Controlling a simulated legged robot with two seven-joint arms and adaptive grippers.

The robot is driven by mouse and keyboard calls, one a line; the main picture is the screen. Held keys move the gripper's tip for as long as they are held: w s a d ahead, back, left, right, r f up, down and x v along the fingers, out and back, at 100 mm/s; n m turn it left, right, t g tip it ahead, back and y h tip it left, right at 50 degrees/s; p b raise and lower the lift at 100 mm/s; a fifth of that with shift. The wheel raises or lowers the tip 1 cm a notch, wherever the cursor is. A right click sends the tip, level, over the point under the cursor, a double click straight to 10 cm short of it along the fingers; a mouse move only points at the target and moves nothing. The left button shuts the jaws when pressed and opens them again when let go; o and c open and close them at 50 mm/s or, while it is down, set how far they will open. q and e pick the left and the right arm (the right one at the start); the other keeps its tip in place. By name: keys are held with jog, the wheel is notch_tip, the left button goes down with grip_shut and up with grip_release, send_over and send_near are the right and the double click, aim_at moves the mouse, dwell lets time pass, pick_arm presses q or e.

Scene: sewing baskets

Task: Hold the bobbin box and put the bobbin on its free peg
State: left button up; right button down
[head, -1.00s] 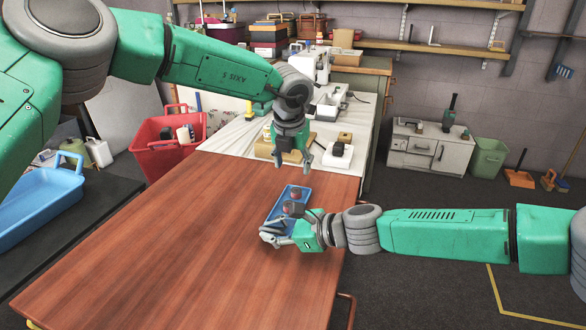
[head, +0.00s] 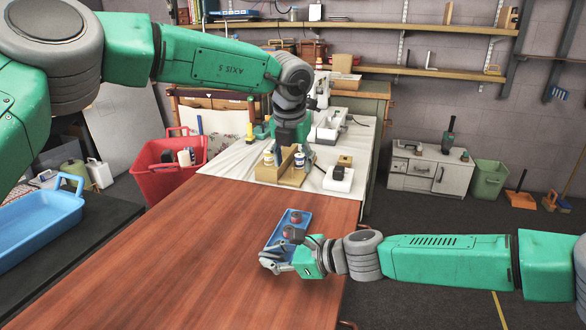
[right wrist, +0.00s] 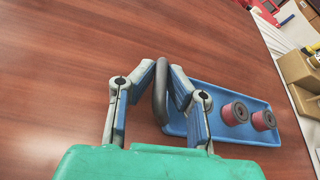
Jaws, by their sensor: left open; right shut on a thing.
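The bobbin box is a shallow blue tray (head: 272,242) on the wooden table, with two red, dark-topped bobbins (head: 295,217) standing in it. In the right wrist view the box (right wrist: 185,128) lies between and beyond my fingers, with the bobbins (right wrist: 235,113) at its right part. My right gripper (right wrist: 162,82) is shut on the box's dark arched handle (right wrist: 161,100). My left gripper (head: 290,150) is open, beyond the box, at a brown holder (head: 285,177). Its fingertips are hard to make out against that holder. No free peg or loose bobbin can be made out.
Small labelled bottles (head: 299,159) stand by the holder on the white cloth. A white and black item (head: 338,179) lies to its right. A red basket (head: 168,160) stands left of the cloth. The wooden table's (head: 190,260) near part is clear.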

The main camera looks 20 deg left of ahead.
jog(key=c, duration=1.5)
grip_release()
jog(key=v, duration=1.1)
jog(key=shift+d, duration=0.25)
jog(key=shift+p+v, duration=0.8)
jog(key=shift+v, duration=0.7)
jog(key=p+v, duration=0.2)
jog(key=v, duration=0.2)
jog(key=shift+d, duration=0.25)
